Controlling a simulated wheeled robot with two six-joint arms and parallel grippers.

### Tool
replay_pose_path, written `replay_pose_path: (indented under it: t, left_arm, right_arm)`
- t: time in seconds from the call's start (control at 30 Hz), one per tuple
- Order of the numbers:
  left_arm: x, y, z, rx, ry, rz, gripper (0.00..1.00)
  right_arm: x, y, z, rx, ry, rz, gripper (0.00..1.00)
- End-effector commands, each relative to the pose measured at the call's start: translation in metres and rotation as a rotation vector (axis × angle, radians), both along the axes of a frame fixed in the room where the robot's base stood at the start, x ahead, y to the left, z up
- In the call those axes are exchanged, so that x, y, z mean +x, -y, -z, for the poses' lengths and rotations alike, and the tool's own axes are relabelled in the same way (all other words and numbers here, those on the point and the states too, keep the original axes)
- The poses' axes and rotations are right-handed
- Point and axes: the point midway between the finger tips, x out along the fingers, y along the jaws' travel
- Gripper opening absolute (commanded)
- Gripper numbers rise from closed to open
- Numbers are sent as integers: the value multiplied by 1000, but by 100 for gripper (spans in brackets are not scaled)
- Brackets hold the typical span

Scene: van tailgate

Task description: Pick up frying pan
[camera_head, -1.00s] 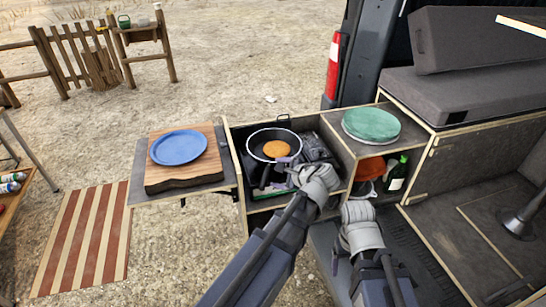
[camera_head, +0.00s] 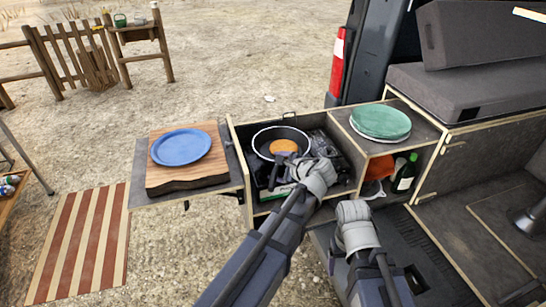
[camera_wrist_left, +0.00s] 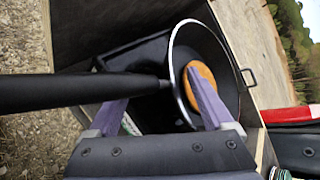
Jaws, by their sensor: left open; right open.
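The black frying pan (camera_head: 265,142) with a pale rim sits on the stove in the open van box, with a round orange-brown pancake (camera_head: 284,146) in it. My left gripper (camera_head: 284,168) is open at the pan's near side, by the handle. In the left wrist view, the dark handle (camera_wrist_left: 70,92) runs in from the left to the pan (camera_wrist_left: 178,60) and hides the tip of one finger. The other finger overlaps the pan's rim and pancake. Contact cannot be told. My right gripper (camera_head: 353,208) is in front of the box, apart from the pan; its fingers are hard to make out.
A wooden board (camera_head: 188,187) with a blue plate (camera_head: 181,147) is on the left side shelf. Green plates (camera_head: 381,121) are on the box top at right, above a dark bottle (camera_head: 405,174) and an orange item (camera_head: 376,168). Box walls surround the stove.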

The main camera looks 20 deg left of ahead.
Motion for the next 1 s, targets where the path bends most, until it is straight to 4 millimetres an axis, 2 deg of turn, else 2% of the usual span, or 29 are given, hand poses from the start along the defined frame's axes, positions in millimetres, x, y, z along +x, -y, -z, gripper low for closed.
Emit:
replay_pose_path:
  t: [0.07, 0.33, 1.0]
  left_arm:
    - [4, 1, 9, 0, -1, 1, 85]
    - [4, 1, 7, 0, 0, 2, 83]
    - [4, 1, 8, 0, -1, 1, 8]
  right_arm:
    - [0, 0, 9, 0, 0, 0, 79]
    - [0, 0, 7, 0, 0, 0, 79]
    - [0, 0, 7, 0, 0, 0, 79]
